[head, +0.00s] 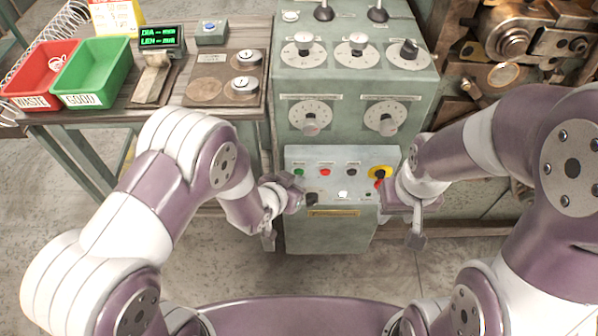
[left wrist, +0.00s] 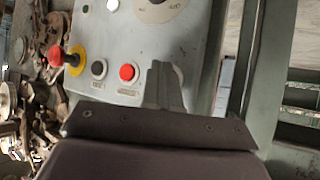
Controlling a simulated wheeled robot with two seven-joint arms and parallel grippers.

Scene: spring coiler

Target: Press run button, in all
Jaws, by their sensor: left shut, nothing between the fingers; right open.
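The grey control panel (head: 330,157) on the machine's front carries a row of buttons: a green one (head: 299,172), a red one (head: 325,172) and a black one (head: 351,170). Their labels are too small to read. My left gripper (head: 294,184) is shut and empty, right by the green button; I cannot tell whether it touches. In the left wrist view the finger (left wrist: 162,85) stands over the panel beside the red button (left wrist: 128,72), and the green button is hidden. My right gripper (head: 383,194) is open and empty near the panel's right edge.
A red emergency knob on a yellow disc (head: 382,172) sits close to my right gripper. Dials and knobs (head: 303,52) fill the cabinet above. A bench at left holds a red bin (head: 22,95), a green bin (head: 112,82) and a display (head: 160,38).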

